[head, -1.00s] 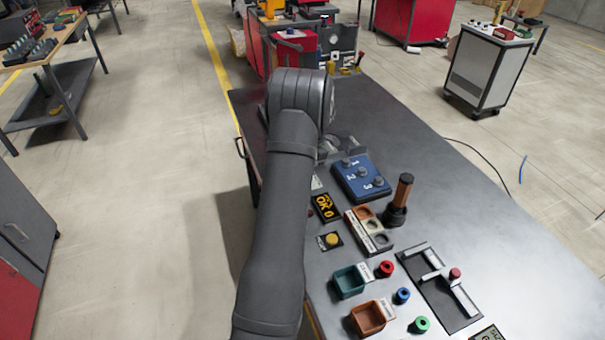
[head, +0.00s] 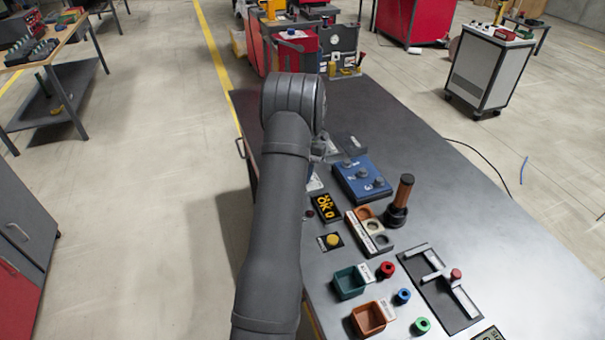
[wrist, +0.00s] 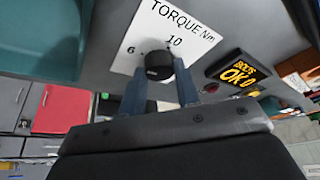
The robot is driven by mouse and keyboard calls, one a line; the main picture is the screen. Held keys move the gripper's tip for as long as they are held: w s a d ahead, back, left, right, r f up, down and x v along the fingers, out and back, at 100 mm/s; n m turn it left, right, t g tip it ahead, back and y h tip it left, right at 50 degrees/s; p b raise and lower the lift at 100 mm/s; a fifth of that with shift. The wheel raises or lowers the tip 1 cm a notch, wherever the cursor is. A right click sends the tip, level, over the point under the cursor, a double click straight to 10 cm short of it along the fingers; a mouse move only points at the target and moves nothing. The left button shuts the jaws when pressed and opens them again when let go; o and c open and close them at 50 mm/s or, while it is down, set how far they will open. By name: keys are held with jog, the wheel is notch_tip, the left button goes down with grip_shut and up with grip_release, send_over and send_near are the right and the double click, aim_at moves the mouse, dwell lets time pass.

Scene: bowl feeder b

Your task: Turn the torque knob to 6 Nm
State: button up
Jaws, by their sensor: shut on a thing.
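The torque knob (wrist: 158,65) is a dark round knob on a white plate (wrist: 136,40) marked "TORQUE Nm". The wrist view shows a 6 to the left of the knob and a 10 above and right of it. My gripper (wrist: 161,78) has one finger on each side of the knob and is shut on it. I cannot make out a pointer on the knob, so its setting is unclear. In the head view, part of the white plate (head: 315,183) shows beside my arm, which hides the knob and fingertips.
The OK display (head: 326,208) is close to the torque plate. A blue numbered block (head: 361,180), a wooden-handled tool (head: 403,195), a yellow button (head: 333,240) and teal (head: 349,283) and brown (head: 368,319) bins stand nearby.

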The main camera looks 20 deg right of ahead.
jog(key=o, duration=1)
jog(key=shift+c, duration=0.2)
jog(key=v, duration=1.7)
jog(key=shift+r, duration=0.25)
jog(key=x, duration=1.7)
jog(key=shift+f, duration=0.25)
jog(key=shift+r, duration=0.1)
